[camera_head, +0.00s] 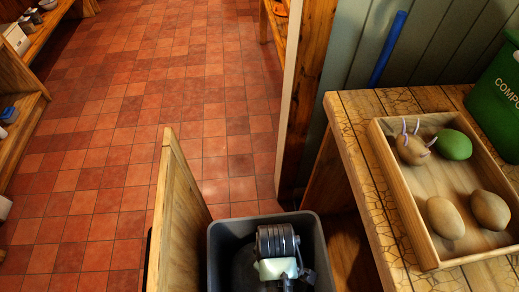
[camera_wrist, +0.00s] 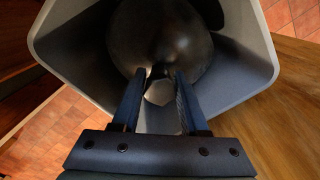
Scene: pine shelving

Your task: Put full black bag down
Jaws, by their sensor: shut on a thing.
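The full black bag (camera_wrist: 160,35) is a dark, rounded, glossy bulge inside a grey bin (camera_wrist: 258,60) in the wrist view. My gripper (camera_wrist: 157,74) points into the bin, with its two fingers shut on the gathered top of the bag. In the head view the grey bin (camera_head: 217,232) stands at the bottom centre, and my wrist (camera_head: 278,240) is over its opening. There my arm and the dark interior mostly hide the bag. I cannot tell whether the bag touches the bin's floor.
A wooden panel (camera_head: 177,205) stands just left of the bin. On the right, a wooden counter (camera_head: 352,125) carries a tray (camera_head: 405,205) with several rounded objects, and a green compost bin (camera_head: 492,105). The tiled floor (camera_head: 170,85) is open beyond; shelves line the left.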

